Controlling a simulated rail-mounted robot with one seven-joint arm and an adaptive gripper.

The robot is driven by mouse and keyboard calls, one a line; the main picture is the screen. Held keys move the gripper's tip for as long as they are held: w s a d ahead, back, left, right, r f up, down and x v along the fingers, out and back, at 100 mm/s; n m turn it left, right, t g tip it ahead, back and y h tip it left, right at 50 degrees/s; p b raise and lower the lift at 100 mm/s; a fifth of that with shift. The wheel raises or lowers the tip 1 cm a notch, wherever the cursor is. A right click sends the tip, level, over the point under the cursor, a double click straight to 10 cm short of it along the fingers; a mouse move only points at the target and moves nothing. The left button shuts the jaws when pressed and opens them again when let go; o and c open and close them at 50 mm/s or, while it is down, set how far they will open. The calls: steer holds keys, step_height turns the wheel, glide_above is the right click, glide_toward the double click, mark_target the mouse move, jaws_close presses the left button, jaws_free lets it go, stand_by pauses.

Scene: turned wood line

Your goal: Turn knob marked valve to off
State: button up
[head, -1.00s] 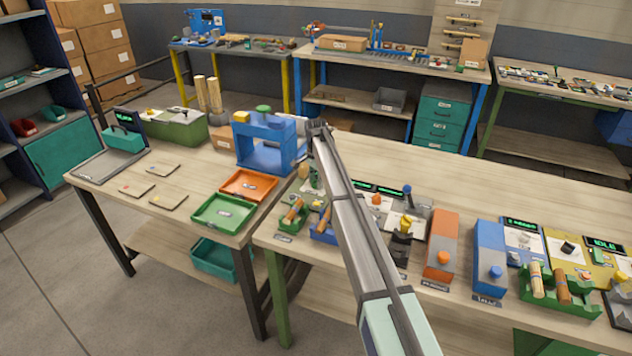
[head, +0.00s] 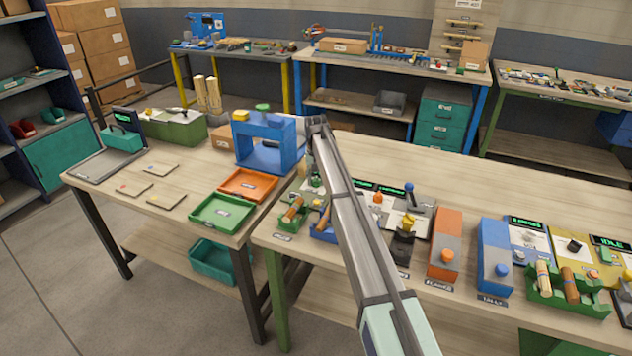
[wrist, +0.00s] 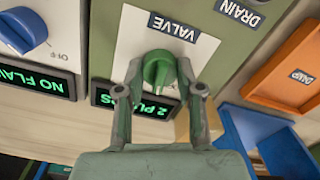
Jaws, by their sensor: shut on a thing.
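In the wrist view, the green knob (wrist: 158,67) sits on a white plate (wrist: 137,40) under a dark label reading VALVE (wrist: 173,27). My gripper (wrist: 159,90) has one finger on each side of the knob and is shut on it. The knob's grip runs roughly up and down in the picture. No position mark for this knob is readable; the fingers and palm cover part of the plate. In the head view, my arm (head: 345,205) reaches over the bench, and its gripper end and the valve knob cannot be made out.
In the wrist view, a blue knob (wrist: 22,30) with an OFF mark is at left. A green-lit display (wrist: 140,103) is partly hidden behind the fingers. A DRAIN label (wrist: 240,10) and an orange tray (wrist: 290,68) are at right. A blue frame (head: 250,150) stands beside my arm.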

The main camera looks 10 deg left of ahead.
mark_target(316, 178)
steer(key=n, duration=0.3)
steer(key=shift+f+n+b, duration=0.15)
steer(key=shift+n+b, duration=0.15)
steer(key=shift+b, duration=0.1)
steer(key=shift+n, duration=1.7)
steer(key=o, duration=1.1)
steer(key=shift+o, duration=0.2)
step_height(316, 178, up, 12)
